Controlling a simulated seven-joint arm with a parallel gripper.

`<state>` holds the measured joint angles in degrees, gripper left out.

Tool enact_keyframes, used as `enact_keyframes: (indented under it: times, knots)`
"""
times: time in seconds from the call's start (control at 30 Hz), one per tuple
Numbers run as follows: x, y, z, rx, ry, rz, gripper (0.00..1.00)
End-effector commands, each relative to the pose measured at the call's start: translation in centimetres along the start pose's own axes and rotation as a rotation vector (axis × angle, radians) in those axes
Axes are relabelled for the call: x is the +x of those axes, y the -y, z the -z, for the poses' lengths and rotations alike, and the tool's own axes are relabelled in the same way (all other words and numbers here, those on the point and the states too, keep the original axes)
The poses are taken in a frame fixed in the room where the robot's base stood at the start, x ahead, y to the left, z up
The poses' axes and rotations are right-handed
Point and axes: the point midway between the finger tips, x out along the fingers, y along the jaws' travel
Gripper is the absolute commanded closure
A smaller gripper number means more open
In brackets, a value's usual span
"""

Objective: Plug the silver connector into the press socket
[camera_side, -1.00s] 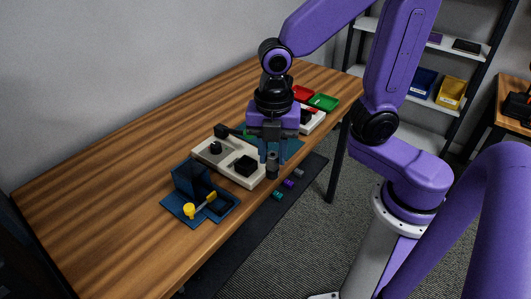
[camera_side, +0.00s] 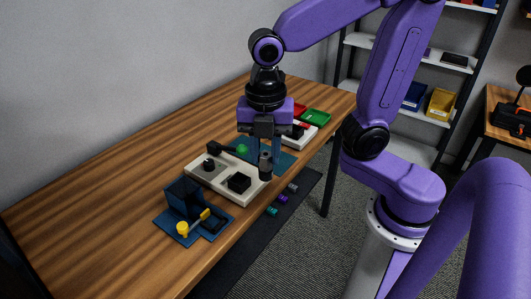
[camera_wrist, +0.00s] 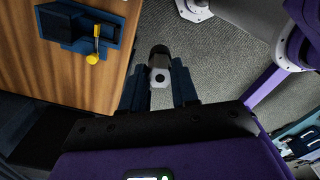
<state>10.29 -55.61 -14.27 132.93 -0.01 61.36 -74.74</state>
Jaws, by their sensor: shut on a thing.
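My gripper (camera_side: 263,154) is shut on the silver connector (camera_side: 265,163), a dark-grey and silver piece that hangs below the fingers. In the wrist view, the silver connector (camera_wrist: 159,76) sits between the two dark-blue fingers, with the grey floor behind it. The press socket seems to be the blue fixture (camera_side: 171,228) with a yellow lever (camera_side: 195,222), at the near left of the table. The blue fixture (camera_wrist: 62,30) is also at upper left in the wrist view. My gripper is apart from it, to its right in the side view. The inside of the socket is hard to see.
A white board (camera_side: 222,186) with black blocks lies between my gripper and the blue fixture. Behind are a teal mat (camera_side: 284,161), a second white board (camera_side: 303,137) and red and green trays (camera_side: 316,117).

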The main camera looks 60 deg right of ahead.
Motion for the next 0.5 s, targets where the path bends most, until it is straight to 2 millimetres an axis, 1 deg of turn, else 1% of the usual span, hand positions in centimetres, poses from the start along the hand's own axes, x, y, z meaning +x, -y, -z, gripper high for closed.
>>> enact_keyframes:
  times: [0.3,0.37,0.47,0.5]
  knots:
    - [0.1,-0.3,-0.2,0.012,0.0,0.0,1.0]
    - [0.4,-0.8,-0.6,0.032,0.001,0.003,1.0]
    - [1.1,-2.2,-1.9,0.087,0.001,0.004,1.0]
    - [1.6,-2.9,-2.6,0.114,0.001,0.005,1.0]
